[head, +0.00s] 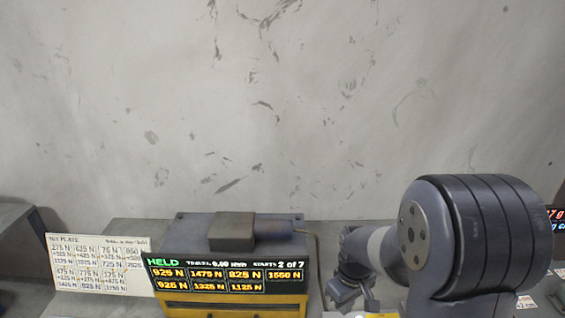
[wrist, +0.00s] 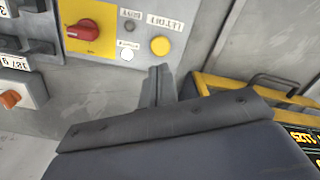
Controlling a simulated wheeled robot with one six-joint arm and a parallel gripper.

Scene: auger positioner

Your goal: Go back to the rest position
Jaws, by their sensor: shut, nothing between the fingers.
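My gripper (wrist: 158,72) shows in the wrist view with its two dark fingers together and nothing between them. It points toward a grey control panel and looks clear of it, though the gap is hard to judge. The panel has a red rotary knob (wrist: 85,31) on a yellow plate, a yellow round button (wrist: 160,45) and a white button (wrist: 127,50). In the head view my arm is bent low at the right, and its fingertips are not clearly visible there.
A yellow and dark machine (head: 228,300) has a display reading HELD, travel 0.00 and several force values. A white set plate (head: 98,265) stands left of it. An orange knob (wrist: 10,99) is at the wrist view's left. A bare grey wall (head: 250,110) stands behind.

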